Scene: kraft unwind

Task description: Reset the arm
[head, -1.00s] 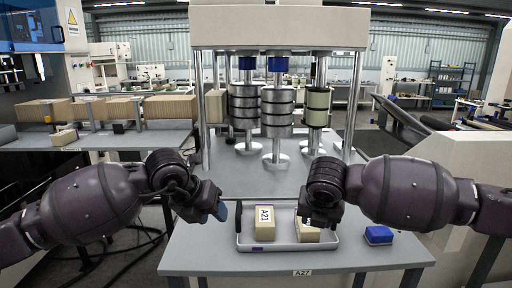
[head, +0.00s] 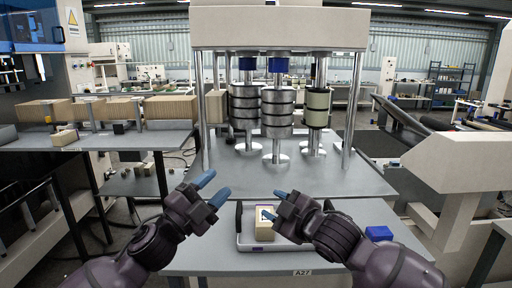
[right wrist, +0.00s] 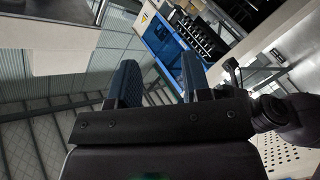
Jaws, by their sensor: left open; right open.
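My left gripper (head: 211,189) is open and empty, left of the tray and above the table's front left part. My right gripper (head: 271,204) is open in front of the tray's contents in the head view. In the right wrist view its two blue fingers (right wrist: 157,84) stand apart with nothing between them. A grey tray (head: 244,241) lies on the table (head: 200,250). A tan block with a label (head: 264,232) stands in it, partly covered by the right fingertip. The right part of the tray is hidden behind my right arm.
A blue box (head: 379,233) sits right of the tray. A press-like frame (head: 278,28) with metal roller stacks (head: 277,112) stands at the back of the table. A side table (head: 100,140) at left holds brown stacks (head: 170,108).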

